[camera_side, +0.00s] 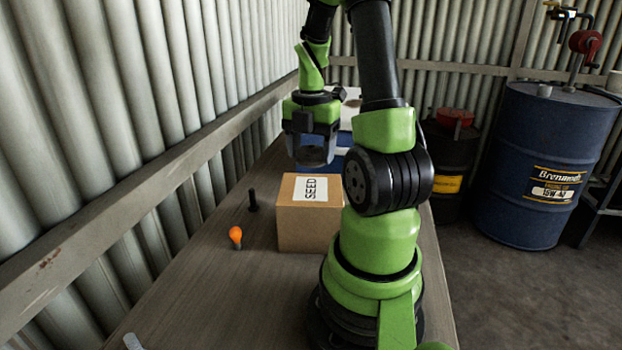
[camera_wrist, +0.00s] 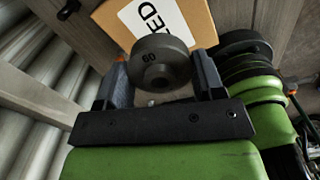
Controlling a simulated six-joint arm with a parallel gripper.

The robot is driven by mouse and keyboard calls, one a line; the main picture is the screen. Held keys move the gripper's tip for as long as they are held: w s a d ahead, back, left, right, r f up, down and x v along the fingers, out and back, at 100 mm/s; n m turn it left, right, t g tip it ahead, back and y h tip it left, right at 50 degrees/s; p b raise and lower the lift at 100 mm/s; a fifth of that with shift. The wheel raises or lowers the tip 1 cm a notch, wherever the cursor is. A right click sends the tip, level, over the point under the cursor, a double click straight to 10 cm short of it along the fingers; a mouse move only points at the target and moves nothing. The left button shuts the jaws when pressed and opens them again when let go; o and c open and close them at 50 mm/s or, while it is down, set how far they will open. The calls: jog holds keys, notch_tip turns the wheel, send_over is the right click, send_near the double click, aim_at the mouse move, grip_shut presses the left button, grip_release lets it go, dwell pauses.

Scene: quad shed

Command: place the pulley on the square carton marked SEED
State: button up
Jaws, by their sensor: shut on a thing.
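The pulley is a dark grey disc with "60" on its face, and it shows in the wrist view (camera_wrist: 160,64). My gripper (camera_wrist: 158,78) is shut on the pulley, with one finger at each side of it. In the side view my gripper (camera_side: 312,152) is above the far part of the carton, and the pulley there is hard to tell from the fingers. The square brown carton marked SEED (camera_side: 300,228) stands on the bench, its white label on top. In the wrist view the carton (camera_wrist: 200,22) lies beyond the pulley, which covers part of the label.
The wooden bench (camera_side: 205,290) runs along a corrugated wall. An orange bulb-shaped object (camera_side: 235,236) and a dark upright peg (camera_side: 253,201) stand left of the carton. A blue object (camera_side: 343,140) is behind it. A pale object (camera_side: 132,342) lies at the near left edge.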

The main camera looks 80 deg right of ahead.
aim_at(311, 188)
jog(key=shift+f, duration=2.9)
jog(key=shift+f, duration=0.15)
jog(key=o, duration=1)
